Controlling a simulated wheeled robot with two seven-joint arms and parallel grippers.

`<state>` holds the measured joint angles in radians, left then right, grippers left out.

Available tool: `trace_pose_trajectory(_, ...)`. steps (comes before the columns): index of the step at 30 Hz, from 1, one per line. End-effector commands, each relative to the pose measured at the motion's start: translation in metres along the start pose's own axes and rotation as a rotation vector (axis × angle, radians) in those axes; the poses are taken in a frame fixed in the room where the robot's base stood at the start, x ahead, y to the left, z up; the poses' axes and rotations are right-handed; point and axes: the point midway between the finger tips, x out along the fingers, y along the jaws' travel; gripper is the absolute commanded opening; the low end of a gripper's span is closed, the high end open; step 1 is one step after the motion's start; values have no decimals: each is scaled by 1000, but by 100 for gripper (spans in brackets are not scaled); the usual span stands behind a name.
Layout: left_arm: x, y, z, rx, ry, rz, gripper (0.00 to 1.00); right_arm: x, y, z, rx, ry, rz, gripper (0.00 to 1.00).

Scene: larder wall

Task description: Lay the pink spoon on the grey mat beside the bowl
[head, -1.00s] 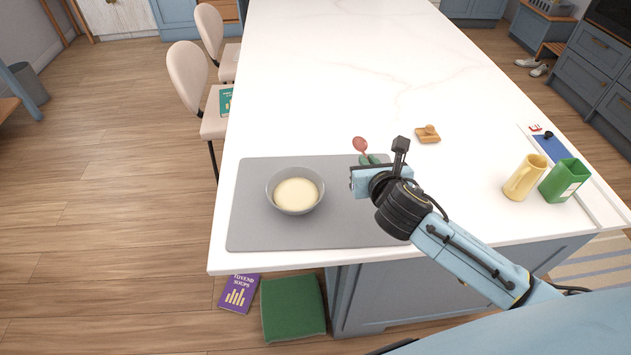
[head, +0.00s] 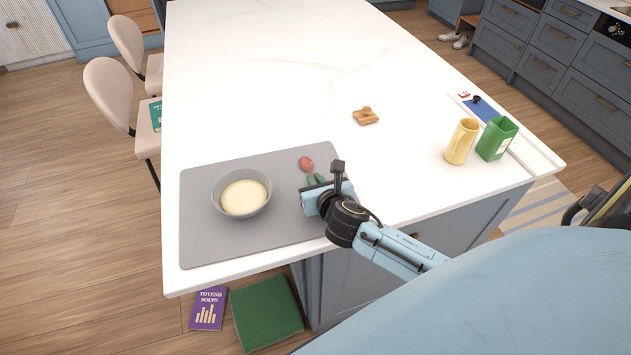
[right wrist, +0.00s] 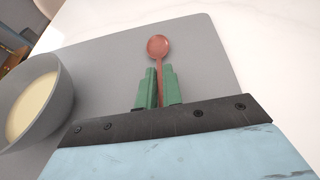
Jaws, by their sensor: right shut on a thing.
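The pink spoon (head: 306,163) is held by its handle in my right gripper (head: 315,180), over the right part of the grey mat (head: 205,240). In the right wrist view the spoon (right wrist: 158,46) sticks out, bowl end away from me, between the green fingers of the gripper (right wrist: 159,88), which are shut on it. I cannot tell whether the spoon touches the mat. The grey bowl (head: 222,206) with pale cream contents stands on the mat, left of the gripper. It also shows at the left of the right wrist view (right wrist: 62,100). My left gripper is not in view.
A wooden block-like piece (head: 366,117) lies beyond the mat. A yellow pitcher (head: 461,142) and a green container (head: 496,139) stand at the right of the white counter (head: 270,70). The counter beyond the mat is mostly clear. Chairs line its left side.

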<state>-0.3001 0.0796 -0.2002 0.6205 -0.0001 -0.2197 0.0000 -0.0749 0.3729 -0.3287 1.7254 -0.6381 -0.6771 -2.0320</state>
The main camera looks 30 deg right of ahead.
Motion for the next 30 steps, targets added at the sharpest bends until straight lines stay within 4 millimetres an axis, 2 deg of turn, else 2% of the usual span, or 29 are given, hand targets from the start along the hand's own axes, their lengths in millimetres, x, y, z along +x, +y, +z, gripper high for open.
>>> trace_pose_trajectory(7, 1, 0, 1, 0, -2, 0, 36, 1, 0, -2, -1, -1, 0, 0)
trace_pose_trajectory(8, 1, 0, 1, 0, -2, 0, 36, 1, 0, -2, -1, -1, 0, 10)
trace_pose_trajectory(12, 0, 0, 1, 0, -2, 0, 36, 1, 0, -1, -1, -1, 0, 29)
trace_pose_trajectory(23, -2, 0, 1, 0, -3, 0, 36, -1, 0, 3, 1, -2, 0, 29)
trace_pose_trajectory(26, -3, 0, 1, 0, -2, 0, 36, -12, 0, 2, -1, 0, 0, 29)
trace_pose_trajectory(30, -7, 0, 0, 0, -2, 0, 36, -39, 0, 2, -2, 1, 1, 29)
